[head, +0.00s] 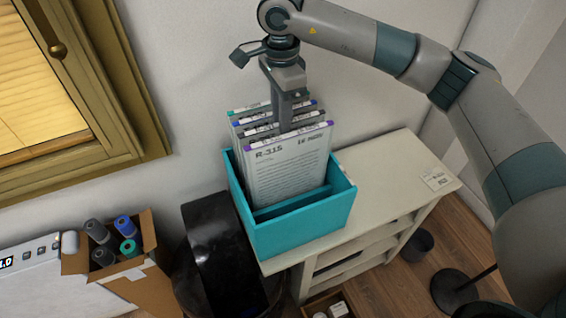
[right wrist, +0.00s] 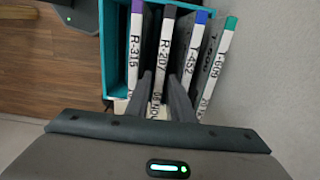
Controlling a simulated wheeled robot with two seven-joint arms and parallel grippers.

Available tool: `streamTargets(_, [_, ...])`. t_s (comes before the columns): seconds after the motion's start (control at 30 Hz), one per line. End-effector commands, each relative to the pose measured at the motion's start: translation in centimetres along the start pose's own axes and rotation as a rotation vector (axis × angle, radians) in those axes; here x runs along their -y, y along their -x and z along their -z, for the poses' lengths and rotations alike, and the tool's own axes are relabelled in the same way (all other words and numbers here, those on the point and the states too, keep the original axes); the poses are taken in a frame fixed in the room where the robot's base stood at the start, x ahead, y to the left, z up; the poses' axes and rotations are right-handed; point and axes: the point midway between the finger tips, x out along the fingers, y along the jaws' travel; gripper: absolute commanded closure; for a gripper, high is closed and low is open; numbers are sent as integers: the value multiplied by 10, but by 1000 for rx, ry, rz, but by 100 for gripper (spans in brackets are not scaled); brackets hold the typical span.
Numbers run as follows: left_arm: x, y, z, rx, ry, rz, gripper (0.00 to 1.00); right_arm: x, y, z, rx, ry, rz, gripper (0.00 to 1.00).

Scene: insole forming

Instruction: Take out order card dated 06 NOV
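A teal box (head: 300,232) on the cabinet holds several upright order cards in a row. The front card R-315 (head: 290,170) has a purple corner. In the right wrist view the labels read R-315 (right wrist: 136,50), R-207 (right wrist: 163,50), Y-452 (right wrist: 193,50) and one at the right (right wrist: 215,65) ending in 609. The R-207 label has a dark corner and seems to read 06 NOV lower down, partly hidden by a finger. My right gripper (right wrist: 161,80) points down with its fingers either side of card R-207; whether they press on it I cannot tell. My left gripper is out of view.
The box stands on a pale cabinet (head: 385,190) against the wall, with clear top to its right. A cardboard box (head: 155,285) with several spools stands at the left, below a window frame (head: 110,110). A dark bin (head: 417,245) is on the floor at the right.

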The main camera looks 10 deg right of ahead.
Motion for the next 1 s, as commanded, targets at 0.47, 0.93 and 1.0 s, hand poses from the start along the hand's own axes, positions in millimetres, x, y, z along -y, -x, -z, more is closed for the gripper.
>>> streamTargets(0.47, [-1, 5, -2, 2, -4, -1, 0, 0, -11, 0, 0, 0, 1, 79])
streamTargets(0.93, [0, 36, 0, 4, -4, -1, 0, -2, -43, 4, 0, -1, -4, 79])
streamTargets(1.0, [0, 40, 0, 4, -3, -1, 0, -2, -52, 3, 1, -2, -1, 79])
